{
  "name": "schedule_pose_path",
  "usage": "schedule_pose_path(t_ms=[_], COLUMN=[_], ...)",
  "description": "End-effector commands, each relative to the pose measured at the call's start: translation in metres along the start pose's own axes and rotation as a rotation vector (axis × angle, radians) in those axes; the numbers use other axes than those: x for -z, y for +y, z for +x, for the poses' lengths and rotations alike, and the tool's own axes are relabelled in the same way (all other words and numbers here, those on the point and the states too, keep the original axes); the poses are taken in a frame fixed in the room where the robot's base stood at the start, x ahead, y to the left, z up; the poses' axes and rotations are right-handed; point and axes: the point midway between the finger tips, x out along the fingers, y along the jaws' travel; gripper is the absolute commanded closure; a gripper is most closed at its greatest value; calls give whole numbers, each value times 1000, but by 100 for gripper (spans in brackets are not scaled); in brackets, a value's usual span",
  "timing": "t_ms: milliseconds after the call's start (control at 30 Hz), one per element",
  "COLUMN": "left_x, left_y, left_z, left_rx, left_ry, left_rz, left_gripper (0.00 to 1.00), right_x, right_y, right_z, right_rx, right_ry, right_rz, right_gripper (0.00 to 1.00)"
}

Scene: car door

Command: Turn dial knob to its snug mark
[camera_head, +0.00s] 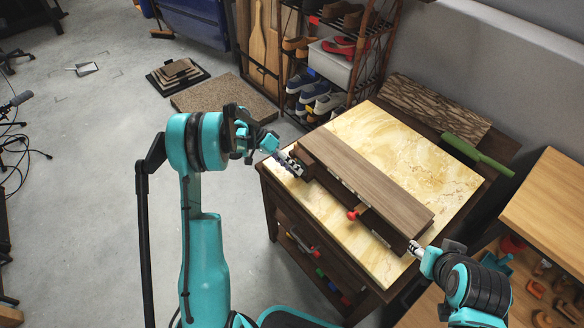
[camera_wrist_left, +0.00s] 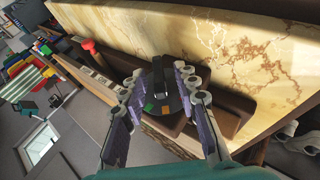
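The dial knob (camera_wrist_left: 160,82) is a dark round disc with a pale raised bar across it. A green mark (camera_wrist_left: 150,107) and an orange mark (camera_wrist_left: 167,111) show at its near side. It sits at the end of the brown wooden unit (camera_head: 365,180) on the table. My left gripper (camera_wrist_left: 159,80) is open, with one finger on each side of the dial; I cannot tell whether they touch it. In the head view my left gripper (camera_head: 289,163) is at the unit's left end and hides the dial. My right gripper (camera_head: 415,247) is by the unit's right end, too small to read.
The unit stands on a yellow marble tabletop (camera_head: 415,150). A red knob (camera_head: 353,214) sticks out of its front. A shoe rack (camera_head: 325,75) stands behind. The floor at left (camera_head: 90,170) is mostly clear.

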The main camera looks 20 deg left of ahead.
Motion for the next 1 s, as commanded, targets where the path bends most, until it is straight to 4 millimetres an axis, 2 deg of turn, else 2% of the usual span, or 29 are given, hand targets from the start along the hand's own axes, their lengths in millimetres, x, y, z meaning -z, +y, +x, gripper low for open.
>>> schedule_pose_path(t_ms=[167, 267, 600, 700, 833, 1000], left_x=[0, 0, 0, 0, 0, 0], left_y=[0, 0, 0, -1, -1, 0], left_z=[-4, -16, -88, -104, -116, -120], left_rx=[0, 1, 0, 1, 0, 0], left_ry=[0, 2, 1, 1, 0, -1], left_rz=[0, -2, -2, -1, -1, 0], left_gripper=[70, 70, 70, 70, 70, 70], right_x=[0, 0, 0, 0, 0, 0], right_y=[0, 0, 0, 0, 0, 0], right_z=[0, 0, 0, 0, 0, 0], right_rx=[0, 0, 0, 0, 0, 0], right_ry=[0, 0, 0, 0, 0, 0], right_rz=[0, 0, 0, 0, 0, 0], right_gripper=[55, 55, 55, 55, 55, 55])
